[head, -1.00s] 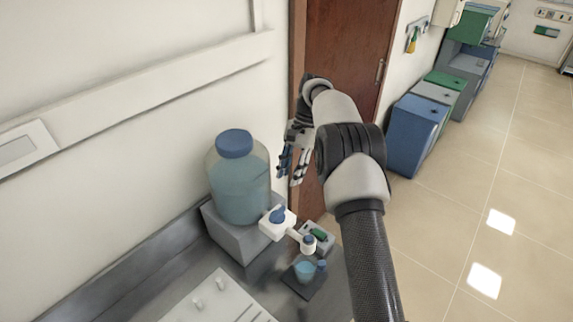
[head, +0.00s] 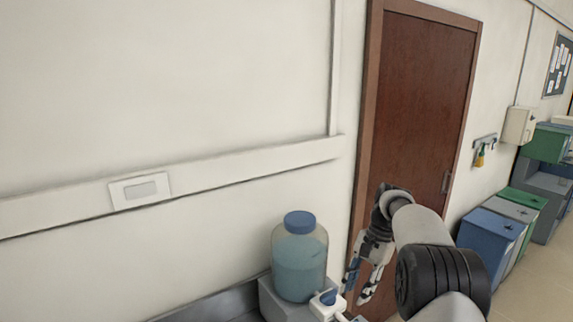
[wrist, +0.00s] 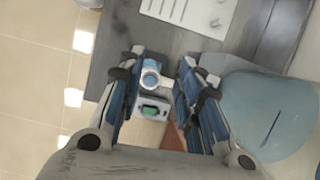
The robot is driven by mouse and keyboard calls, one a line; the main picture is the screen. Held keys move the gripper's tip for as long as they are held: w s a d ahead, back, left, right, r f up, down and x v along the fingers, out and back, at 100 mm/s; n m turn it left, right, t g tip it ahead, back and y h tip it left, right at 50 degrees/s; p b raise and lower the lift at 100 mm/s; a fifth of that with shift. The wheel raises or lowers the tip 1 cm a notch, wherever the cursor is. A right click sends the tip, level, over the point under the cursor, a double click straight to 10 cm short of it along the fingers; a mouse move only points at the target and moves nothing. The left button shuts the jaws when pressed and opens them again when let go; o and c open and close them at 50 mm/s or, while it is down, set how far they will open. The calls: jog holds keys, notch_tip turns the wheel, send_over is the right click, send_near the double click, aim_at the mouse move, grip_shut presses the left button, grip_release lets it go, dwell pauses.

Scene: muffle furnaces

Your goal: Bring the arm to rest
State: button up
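My gripper (head: 367,280) hangs fingers-down in front of the brown door, to the right of a large clear jug with a blue cap (head: 299,262). In the wrist view my gripper (wrist: 161,72) has its two blue-padded fingers apart with nothing between the pads. The jug also shows close at the right of the wrist view (wrist: 265,115).
The counter (wrist: 125,25) carries a white sheet or panel (wrist: 190,12). A brown door (head: 425,110) stands behind my arm. Blue (head: 488,240), grey and green bins line the wall at right. A wall rail (head: 240,172) runs at left. Open floor (head: 545,285) lies at right.

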jog(key=s+a+r+n+t+h+b, duration=0.1)
jog(key=s+a+r+n+t+b, duration=0.15)
jog(key=s+b, duration=0.45)
jog(key=s+a+r+n+t+h+b, duration=0.1)
jog(key=s+a+r+n+b, duration=0.2)
jog(key=s, duration=0.9)
jog(key=s+f+n+t+b, duration=0.1)
jog(key=s+f+n+b, duration=0.1)
jog(key=s+f, duration=0.3)
jog(key=s+f+n+t+h+b, duration=0.1)
jog(key=s+f+b, duration=0.4)
jog(key=s, duration=0.7)
jog(key=shift+s+d+f+n+t, duration=0.15)
jog(key=shift+d+f+n+t, duration=0.25)
jog(key=shift+f+n+t, duration=0.4)
